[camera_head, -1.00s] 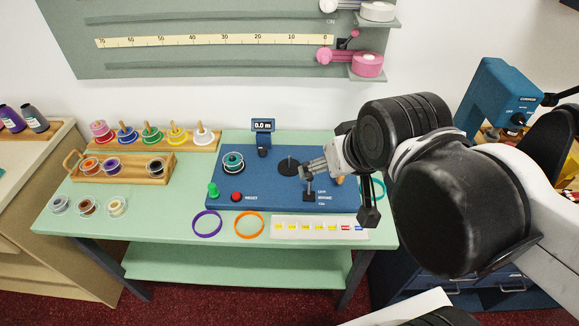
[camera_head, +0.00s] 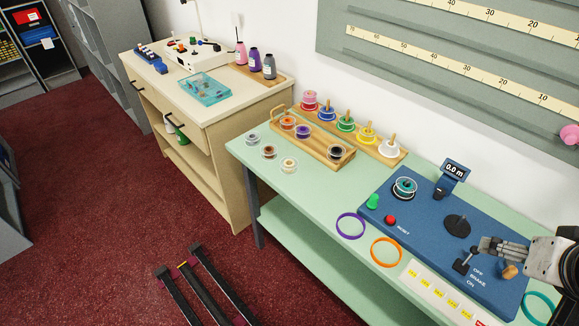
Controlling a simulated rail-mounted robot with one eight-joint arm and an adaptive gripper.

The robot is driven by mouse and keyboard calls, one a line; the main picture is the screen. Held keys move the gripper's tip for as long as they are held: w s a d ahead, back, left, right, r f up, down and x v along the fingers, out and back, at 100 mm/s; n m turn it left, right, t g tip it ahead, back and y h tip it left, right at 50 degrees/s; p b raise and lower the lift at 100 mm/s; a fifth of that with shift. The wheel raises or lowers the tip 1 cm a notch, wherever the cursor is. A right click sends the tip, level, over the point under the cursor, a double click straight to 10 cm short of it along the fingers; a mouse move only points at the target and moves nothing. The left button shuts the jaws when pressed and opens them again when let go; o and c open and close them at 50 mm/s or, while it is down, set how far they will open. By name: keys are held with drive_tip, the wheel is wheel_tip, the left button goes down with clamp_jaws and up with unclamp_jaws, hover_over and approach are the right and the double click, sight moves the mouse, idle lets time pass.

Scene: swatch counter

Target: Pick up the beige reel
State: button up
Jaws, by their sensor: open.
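The beige reel (camera_head: 289,166) lies flat near the front left edge of the green counter (camera_head: 322,208). It is the rightmost of three small reels in a row, beside a brown reel (camera_head: 269,152) and a grey reel (camera_head: 252,139). My gripper (camera_head: 482,244) is at the right of the view, over the blue winding machine, well to the right of the beige reel. It is open, with nothing seen between its fingers. Most of my arm is out of view.
Behind the beige reel stands a wooden tray (camera_head: 345,157) with several reels, and a peg rack (camera_head: 402,156) of coloured spools. Counter around the reel is clear.

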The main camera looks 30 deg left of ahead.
idle(0.6)
drive_tip(key=w+a+r+n+g+y+b, duration=0.1)
drive_tip(key=w+a+r+n+y, duration=0.2)
drive_tip(key=w+a, duration=0.6)
drive_tip(key=n+g+y+b, duration=0.1)
drive_tip(key=n+g+b, duration=0.3)
drive_tip(key=n, duration=0.8)
hover_over(289, 163)
drive_tip(key=s+d+p, duration=0.1)
drive_tip(key=s+d, duration=0.1)
drive_tip(key=d, duration=0.3)
wheel_tip(289, 163, down, 19)
drive_tip(key=shift+m+g, duration=0.3)
drive_tip(key=shift+g, duration=0.1)
drive_tip(key=x, duration=1.3)
drive_tip(key=shift+s+f, duration=0.15)
drive_tip(key=shift+s, duration=0.2)
drive_tip(key=c, duration=1.2)
